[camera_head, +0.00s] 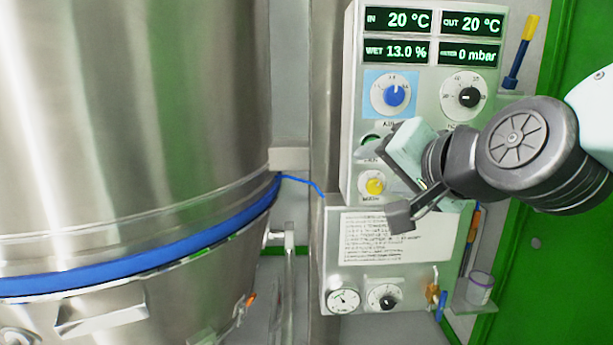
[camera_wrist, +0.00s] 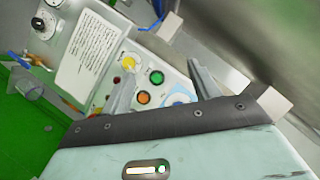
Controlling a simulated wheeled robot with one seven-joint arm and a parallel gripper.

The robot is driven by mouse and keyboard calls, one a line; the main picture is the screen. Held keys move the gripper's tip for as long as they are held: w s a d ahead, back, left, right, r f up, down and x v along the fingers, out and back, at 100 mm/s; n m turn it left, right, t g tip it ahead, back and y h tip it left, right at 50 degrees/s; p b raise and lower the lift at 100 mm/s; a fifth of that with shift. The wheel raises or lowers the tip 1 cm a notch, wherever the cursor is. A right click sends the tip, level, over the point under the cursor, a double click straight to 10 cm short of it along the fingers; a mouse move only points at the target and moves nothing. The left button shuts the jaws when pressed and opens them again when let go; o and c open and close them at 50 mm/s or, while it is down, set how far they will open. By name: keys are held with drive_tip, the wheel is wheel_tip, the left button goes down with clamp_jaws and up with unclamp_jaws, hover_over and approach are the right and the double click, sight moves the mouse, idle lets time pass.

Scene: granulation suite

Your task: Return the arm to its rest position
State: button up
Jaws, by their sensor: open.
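My gripper (camera_head: 380,184) is in front of the lower part of the control panel (camera_head: 430,75), with the arm reaching in from the right. Its two fingers are apart and nothing is between them. In the wrist view the open fingers of my gripper (camera_wrist: 158,78) point at the panel's buttons. A green button (camera_wrist: 156,76) and an orange button (camera_wrist: 144,98) show between the fingers. The yellow knob (camera_head: 374,186) is close beside the fingers in the head view. I cannot tell whether a finger touches the panel. The gripper hides part of the panel and the text sheet's top.
A large steel vessel (camera_head: 130,110) with a blue band (camera_head: 150,252) fills the left. Below the panel is a lower box with a text sheet (camera_head: 385,245), a gauge (camera_head: 343,300) and a dial (camera_head: 387,297). A small holder with a cup (camera_head: 480,287) is at lower right.

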drive_tip(key=s+a+f+n+g, duration=0.4)
drive_tip(key=s+f+n+g, duration=0.2)
drive_tip(key=s+f, duration=0.3)
drive_tip(key=s+d+f+n+g+h, duration=0.2)
drive_tip(key=s+f+n+g, duration=0.1)
drive_tip(key=s, duration=0.3)
drive_tip(key=s+d+f+n+g+h+p, duration=0.1)
drive_tip(key=s+d+f+n+g, duration=0.2)
drive_tip(key=s+f, duration=0.3)
drive_tip(key=shift+d+f+n+g+h, duration=0.25)
drive_tip(key=shift+n+g+h, duration=0.15)
drive_tip(key=shift+n+g, duration=0.3)
